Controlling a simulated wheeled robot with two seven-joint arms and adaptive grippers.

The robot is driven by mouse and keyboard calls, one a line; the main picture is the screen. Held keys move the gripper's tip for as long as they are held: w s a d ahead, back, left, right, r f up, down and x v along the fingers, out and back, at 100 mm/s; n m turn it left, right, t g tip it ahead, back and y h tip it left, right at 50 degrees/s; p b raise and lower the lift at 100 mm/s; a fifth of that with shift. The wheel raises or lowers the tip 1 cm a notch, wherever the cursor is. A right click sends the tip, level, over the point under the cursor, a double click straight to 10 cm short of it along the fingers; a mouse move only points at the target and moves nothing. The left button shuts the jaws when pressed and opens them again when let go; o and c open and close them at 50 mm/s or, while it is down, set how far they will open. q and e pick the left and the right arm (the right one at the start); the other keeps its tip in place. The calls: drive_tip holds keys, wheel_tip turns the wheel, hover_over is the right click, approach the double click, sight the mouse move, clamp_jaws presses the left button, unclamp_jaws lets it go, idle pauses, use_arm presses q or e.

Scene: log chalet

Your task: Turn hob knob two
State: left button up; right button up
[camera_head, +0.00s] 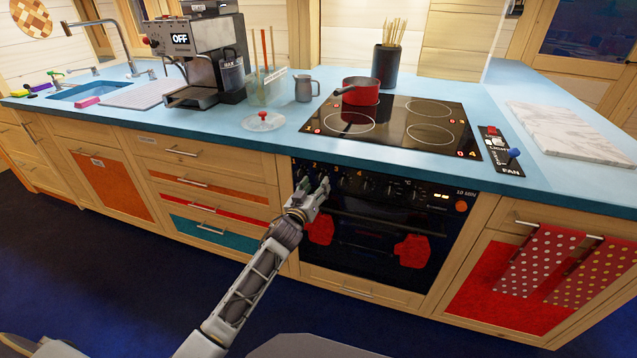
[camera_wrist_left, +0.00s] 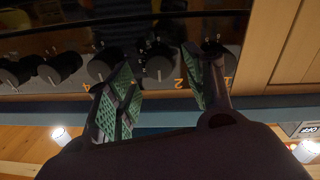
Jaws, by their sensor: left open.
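Hob knob two (camera_wrist_left: 158,62) is a dark round knob on the black oven front. In the left wrist view, which shows the panel upside down, it sits beside an orange 2, between my fingers in the picture. My left gripper (camera_wrist_left: 158,78) is open, with green-padded fingers on either side of the knob. I cannot tell whether either finger touches it. In the head view my left gripper (camera_head: 318,187) is at the left part of the knob row and partly hides knob two. My right gripper is not in view.
Knob one (camera_wrist_left: 212,48) and knob three (camera_wrist_left: 103,65) stand close beside my fingers. The blue worktop (camera_head: 280,146) overhangs the panel. A red pan (camera_head: 360,92) stands on the hob (camera_head: 400,125). Red oven mitts (camera_head: 412,251) hang on the oven front.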

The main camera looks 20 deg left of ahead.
sight(319, 181)
use_arm(q)
drive_tip(key=shift+w+d, duration=0.1)
drive_tip(key=shift+w, duration=1.45)
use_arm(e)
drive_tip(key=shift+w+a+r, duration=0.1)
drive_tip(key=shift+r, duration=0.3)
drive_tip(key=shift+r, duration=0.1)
use_arm(q)
drive_tip(key=c, duration=1)
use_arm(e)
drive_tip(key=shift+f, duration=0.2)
